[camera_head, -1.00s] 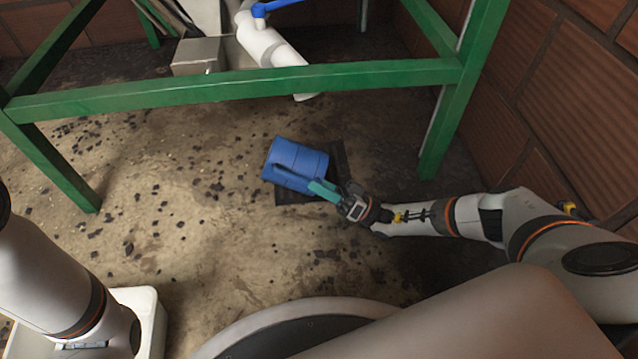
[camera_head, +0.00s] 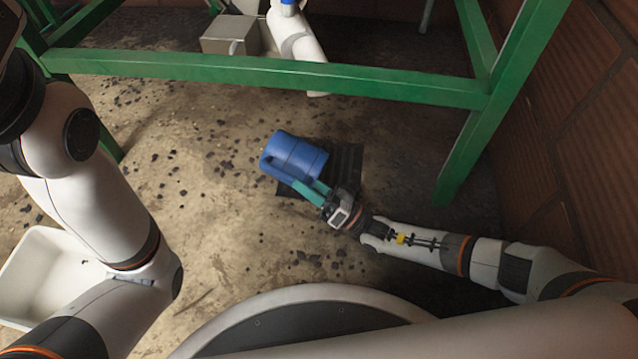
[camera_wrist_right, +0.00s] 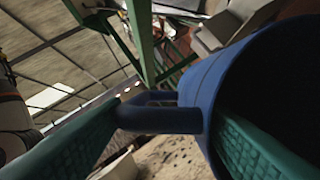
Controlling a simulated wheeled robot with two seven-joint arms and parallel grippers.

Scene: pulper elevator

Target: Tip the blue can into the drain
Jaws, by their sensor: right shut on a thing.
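The blue can (camera_head: 293,156) lies tilted on its side in the head view, over the dark drain grate (camera_head: 345,170) in the floor. It hides part of the grate, and I cannot tell whether it touches it. My right gripper (camera_head: 318,190) is shut on the can's handle. In the right wrist view the handle (camera_wrist_right: 160,118) passes between the green fingers, and the can's dark open mouth (camera_wrist_right: 275,85) faces the camera side. No liquid shows. My left arm is at the left of the head view; its gripper is out of view.
A green frame (camera_head: 270,72) spans the back, with a leg (camera_head: 462,150) right of the drain. A white pipe (camera_head: 297,42) and a grey box (camera_head: 230,36) stand behind it. A white tub (camera_head: 40,275) is at the lower left. Dark bits litter the floor.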

